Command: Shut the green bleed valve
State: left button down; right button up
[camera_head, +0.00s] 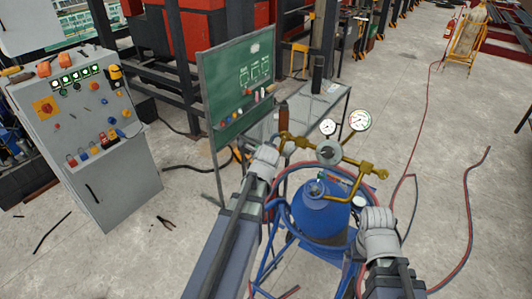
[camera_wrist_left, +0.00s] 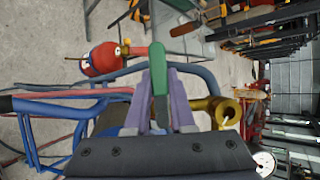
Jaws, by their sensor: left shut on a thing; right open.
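The green bleed valve handle (camera_wrist_left: 160,75) stands upright between the purple fingers of my left gripper (camera_wrist_left: 160,100) in the left wrist view, and the gripper is shut on it. A brass fitting (camera_wrist_left: 216,110) is just right of the fingers. In the head view my left gripper (camera_head: 268,153) is at the left end of the brass pipework (camera_head: 298,141), and the green handle cannot be made out there. My right gripper (camera_head: 377,218) is open and empty, right of the blue tank (camera_head: 322,215) and below the pipe's right end.
Two round gauges, the left one (camera_head: 328,127) and the right one (camera_head: 359,120), stand above the pipework. A blue tubular frame and hoses surround the tank. A grey control cabinet (camera_head: 85,130) and a green board (camera_head: 235,85) stand left. Pliers (camera_head: 166,222) lie on the floor.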

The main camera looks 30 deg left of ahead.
pick_arm(q)
jog(key=c, duration=0.8)
grip_release()
jog(key=shift+o, duration=0.2)
jog(key=p+v, duration=0.4)
jog(key=v, duration=0.4)
jog(key=shift+a, duration=0.1)
